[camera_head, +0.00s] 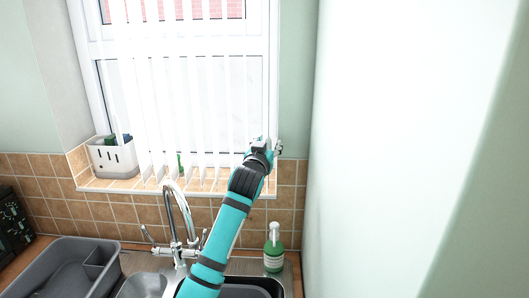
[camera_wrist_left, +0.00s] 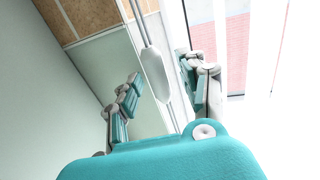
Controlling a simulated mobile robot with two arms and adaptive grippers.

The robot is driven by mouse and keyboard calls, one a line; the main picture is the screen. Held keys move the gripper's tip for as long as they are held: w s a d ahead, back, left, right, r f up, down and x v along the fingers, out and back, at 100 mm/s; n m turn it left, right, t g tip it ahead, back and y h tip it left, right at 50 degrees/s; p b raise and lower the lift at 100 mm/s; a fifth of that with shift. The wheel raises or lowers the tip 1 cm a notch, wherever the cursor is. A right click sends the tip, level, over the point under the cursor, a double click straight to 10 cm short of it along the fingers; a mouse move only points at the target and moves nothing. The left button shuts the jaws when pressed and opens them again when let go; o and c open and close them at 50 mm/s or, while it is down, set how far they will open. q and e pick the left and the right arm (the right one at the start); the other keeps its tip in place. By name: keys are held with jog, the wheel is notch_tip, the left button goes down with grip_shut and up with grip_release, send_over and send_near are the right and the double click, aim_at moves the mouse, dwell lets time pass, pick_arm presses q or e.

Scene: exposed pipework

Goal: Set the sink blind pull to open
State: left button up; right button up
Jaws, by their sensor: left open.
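The blind pull (camera_wrist_left: 155,72) is a pale elongated weight on thin cords, seen in the left wrist view. It hangs between the two spread fingers of my left gripper (camera_wrist_left: 163,82), with no clear contact on either side. In the head view my left gripper (camera_head: 273,147) is at the right edge of the window, and I cannot make out the pull there. The white vertical blind slats (camera_head: 190,90) hang spaced apart, with the window showing between them. My right gripper is not in view.
A white caddy (camera_head: 113,158) stands on the tiled sill at left. Below are a chrome tap (camera_head: 178,215), a green soap bottle (camera_head: 273,250) and a grey dish rack (camera_head: 65,268). A pale wall or panel (camera_head: 400,150) fills the right side.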

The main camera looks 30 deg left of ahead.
pick_arm(q)
jog(key=v, duration=1.2)
